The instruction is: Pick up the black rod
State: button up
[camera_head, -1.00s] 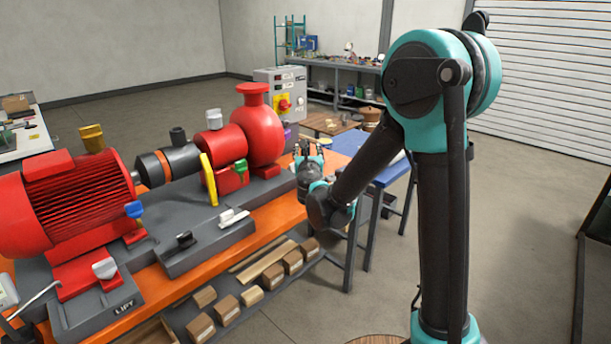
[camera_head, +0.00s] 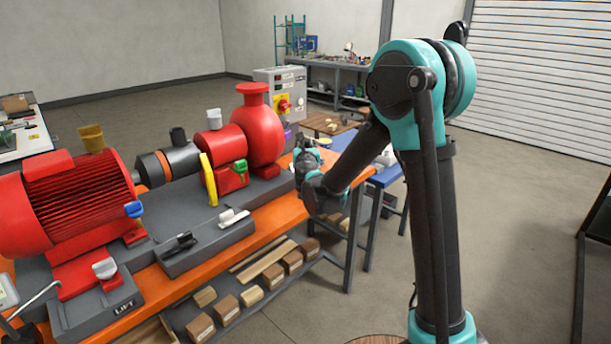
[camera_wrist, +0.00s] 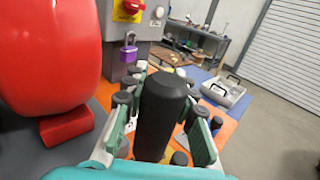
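A black cylinder with a rounded top, which looks like the black rod (camera_wrist: 163,115), stands in the middle of the wrist view. The teal and dark fingers of my gripper (camera_wrist: 163,112) are spread on either side of it. Narrow gaps show between the rod and the fingers, so the gripper looks open around it. The rod's lower end is hidden low in the wrist view. In the head view my gripper (camera_head: 304,152) is small, over the right end of the orange bench (camera_head: 274,217); the rod cannot be made out there.
The red pump (camera_head: 258,135) stands close to my gripper's left. A grey control box (camera_head: 289,93) with a purple padlock (camera_wrist: 130,54) is behind. A blue table (camera_head: 384,176) adjoins on the right, bearing a grey tray (camera_wrist: 224,93). Open floor lies right.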

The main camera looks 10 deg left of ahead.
grip_shut()
dwell(0.3)
